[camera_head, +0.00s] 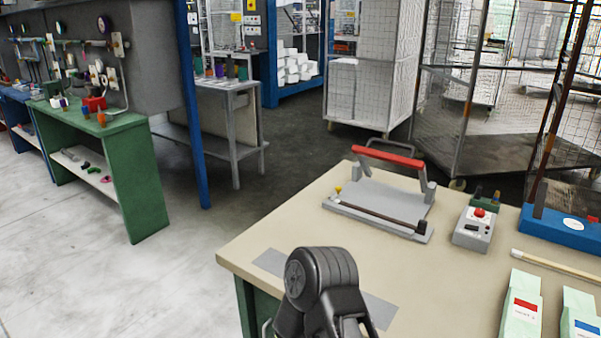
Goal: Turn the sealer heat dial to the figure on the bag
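A grey press (375,195) with a red handle bar (388,157) stands on the beige table, its handle raised. A small grey control box (475,229) with a red button on top stands to its right; marks on its face are too small to read. A blue base (565,229) with a white oval label and a dark raised arm is at the right edge. I cannot tell which unit carries the heat dial. A pale green bag (522,308) has a red label; its writing is unreadable. A black part of my arm shows at bottom centre; no fingertips show.
A second pale bag (579,318) with a blue label lies at the lower right. A wooden rod (557,264) lies behind the bags. A grey strip (379,311) is partly hidden by my arm. The table middle (440,285) is clear.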

